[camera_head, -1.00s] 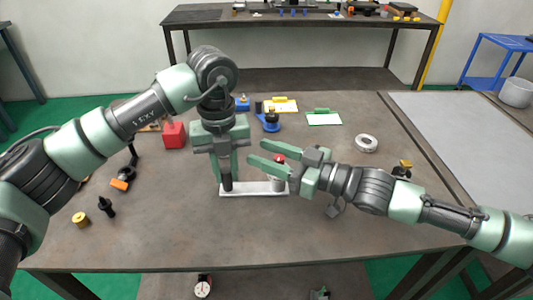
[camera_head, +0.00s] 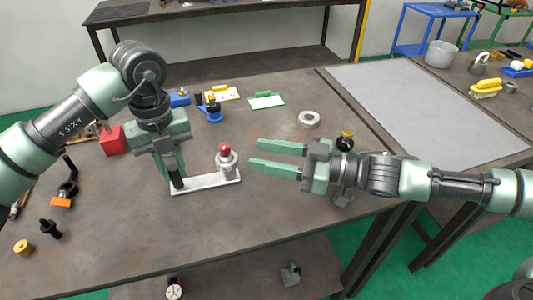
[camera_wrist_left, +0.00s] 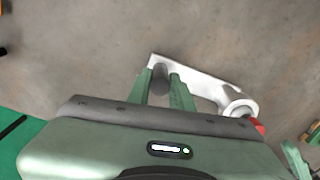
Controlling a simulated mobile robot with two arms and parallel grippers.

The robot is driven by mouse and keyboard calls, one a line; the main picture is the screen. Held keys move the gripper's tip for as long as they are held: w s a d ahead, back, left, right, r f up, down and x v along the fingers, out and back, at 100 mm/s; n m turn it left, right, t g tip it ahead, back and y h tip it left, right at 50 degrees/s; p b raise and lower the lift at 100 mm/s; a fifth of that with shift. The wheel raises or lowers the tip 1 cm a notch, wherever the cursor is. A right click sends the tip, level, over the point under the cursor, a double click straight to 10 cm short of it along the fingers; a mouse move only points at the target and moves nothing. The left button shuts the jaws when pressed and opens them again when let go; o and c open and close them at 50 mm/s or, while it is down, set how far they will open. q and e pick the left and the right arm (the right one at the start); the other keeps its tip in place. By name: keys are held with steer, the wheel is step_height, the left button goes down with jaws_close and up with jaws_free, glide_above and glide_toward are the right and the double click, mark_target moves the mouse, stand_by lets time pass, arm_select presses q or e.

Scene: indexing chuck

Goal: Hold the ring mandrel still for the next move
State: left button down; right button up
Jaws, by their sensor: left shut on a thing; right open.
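A dark upright post (camera_head: 177,183), apparently the ring mandrel, stands at the left end of a pale flat base (camera_head: 207,183). My left gripper (camera_head: 172,176) points down and is shut on the post. The left wrist view shows the post (camera_wrist_left: 160,78) between the two green fingers, with the base (camera_wrist_left: 205,85) running right. A grey cylinder (camera_head: 227,161) with a red knob (camera_head: 224,148) stands at the base's right end. My right gripper (camera_head: 254,155) is open and empty, its fingertips pointing left, apart from the cylinder and to its right.
A grey ring (camera_head: 309,119) lies behind my right gripper. A red block (camera_head: 112,140), a blue fixture (camera_head: 210,111) and a green-edged card (camera_head: 266,101) are farther back. Small black, orange and brass parts lie at left. The table front is clear.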

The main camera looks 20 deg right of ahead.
arm_select(q)
steer(key=c, duration=1.2)
jaws_free()
steer(key=shift+o, duration=0.2)
steer(key=shift+r, duration=0.1)
